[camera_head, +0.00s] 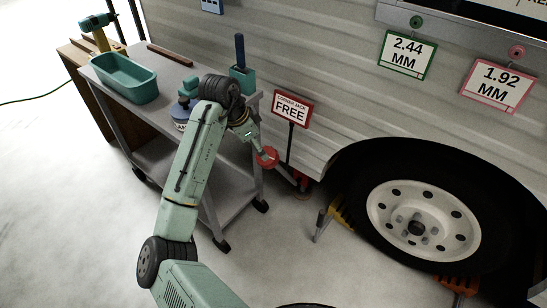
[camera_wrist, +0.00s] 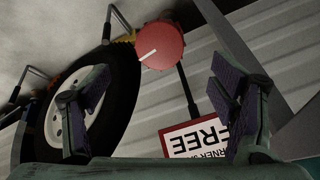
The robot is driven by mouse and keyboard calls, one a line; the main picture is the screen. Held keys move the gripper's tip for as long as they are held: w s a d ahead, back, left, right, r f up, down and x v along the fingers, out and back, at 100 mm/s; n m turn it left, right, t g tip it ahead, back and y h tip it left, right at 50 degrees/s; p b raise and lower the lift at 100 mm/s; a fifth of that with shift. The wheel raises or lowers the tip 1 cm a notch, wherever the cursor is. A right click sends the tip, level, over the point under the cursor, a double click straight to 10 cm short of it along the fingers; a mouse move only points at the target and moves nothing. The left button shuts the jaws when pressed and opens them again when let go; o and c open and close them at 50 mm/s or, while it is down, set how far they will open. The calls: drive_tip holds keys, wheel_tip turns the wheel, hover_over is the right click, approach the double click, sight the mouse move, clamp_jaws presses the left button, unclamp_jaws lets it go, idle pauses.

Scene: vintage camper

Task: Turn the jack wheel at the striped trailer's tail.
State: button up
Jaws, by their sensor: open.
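The red round jack wheel (camera_head: 267,157) is beside the trailer's lower side (camera_head: 330,95), left of the tyre. In the wrist view the wheel (camera_wrist: 162,46) faces me, with a white line mark pointing left and slightly down. My gripper (camera_head: 256,143) is at the wheel in the head view, partly hidden by my arm. In the wrist view my gripper (camera_wrist: 160,84) is open and empty. Its two padded fingers stand wide apart, one on each side below the wheel, and the wheel is ahead of the fingertips, not between them.
A "CORNER JACK FREE" sign (camera_head: 292,109) stands close behind the wheel. A grey cart (camera_head: 165,75) with a teal bin (camera_head: 124,80) is to the left. The trailer tyre (camera_head: 352,190) and a yellow chock (camera_head: 338,212) are to the right.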

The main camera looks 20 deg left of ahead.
drive_tip(key=x, duration=1)
drive_tip(key=shift+w+f, duration=0.1)
drive_tip(key=shift+w, duration=0.05)
drive_tip(key=shift+c, duration=0.2)
drive_tip(key=c, duration=1.1)
drive_tip(key=shift+d, duration=0.1)
drive_tip(key=m+b, duration=0.1)
drive_tip(key=m, duration=0.3)
drive_tip(key=shift+f, duration=0.1)
drive_tip(key=shift+m+y+b, duration=0.4)
drive_tip(key=shift+m+b, duration=0.3)
drive_tip(key=shift+m, duration=1.2)
